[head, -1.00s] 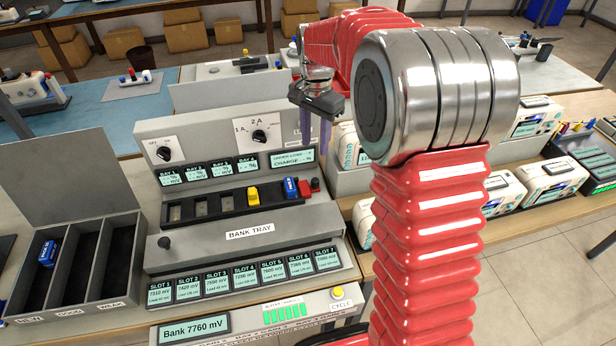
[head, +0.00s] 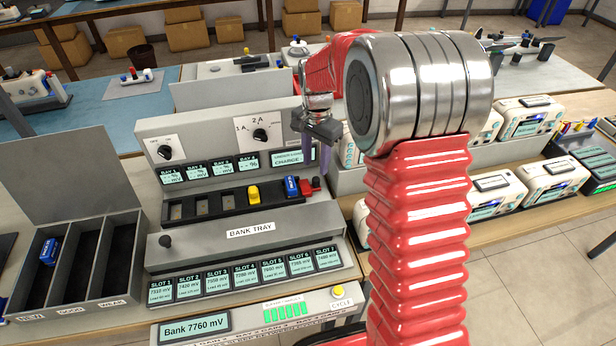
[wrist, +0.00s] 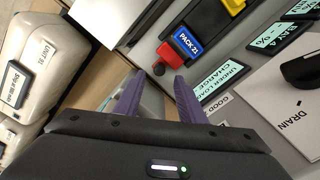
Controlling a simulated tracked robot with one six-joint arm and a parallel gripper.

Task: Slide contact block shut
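The red contact block (head: 308,187) sits at the right end of the dark bay row on the grey charger. In the wrist view the red block (wrist: 173,54) is beside the blue battery labelled PACK 21 (wrist: 187,40), with a dark red knob (wrist: 158,69) on its outer side. Whether block and battery touch is unclear. My gripper (head: 321,171) hangs just above and right of the block, purple fingers pointing down. In the wrist view my gripper (wrist: 159,77) is open and empty, its fingertips near the knob.
A yellow block (head: 253,195) stands in the bay row left of the blue battery. The charger's upright panel (head: 215,148) with dials and displays rises behind the row. White units (head: 528,118) stand to the right. A three-lane bin (head: 75,265) is at the left.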

